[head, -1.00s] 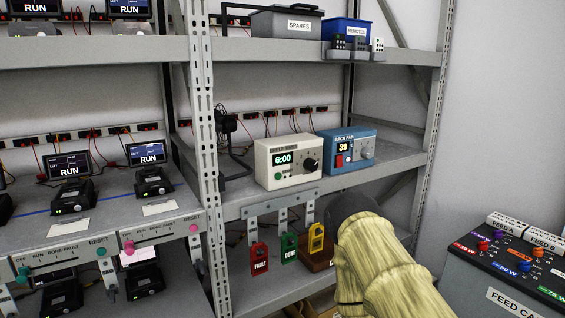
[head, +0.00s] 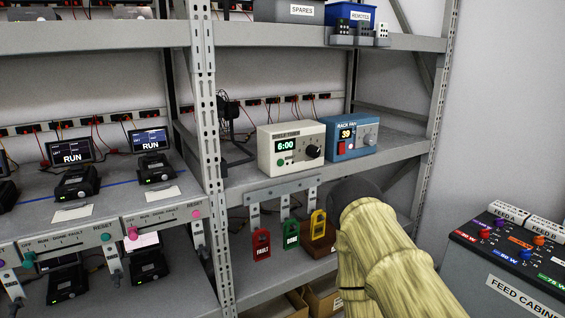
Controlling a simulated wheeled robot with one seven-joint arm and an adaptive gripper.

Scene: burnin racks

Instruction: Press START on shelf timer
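The shelf timer (head: 291,149) is a cream box on the middle shelf, right of the rack post. Its green display (head: 286,145) reads 6:00. A small green button (head: 281,162) sits below the display, and a black knob (head: 313,151) is at its right. Any START lettering is too small to read. My arm, in a tan cover, rises from the bottom right and ends in a dark rounded part below and right of the timer, apart from it. The fingers of my gripper do not show.
A blue rack fan box (head: 347,141) reading 39 stands right of the timer. Red, green and yellow tags (head: 291,234) hang below the shelf edge (head: 270,180). A rack post (head: 207,150) stands at left. The feed cabinet (head: 500,275) is at lower right.

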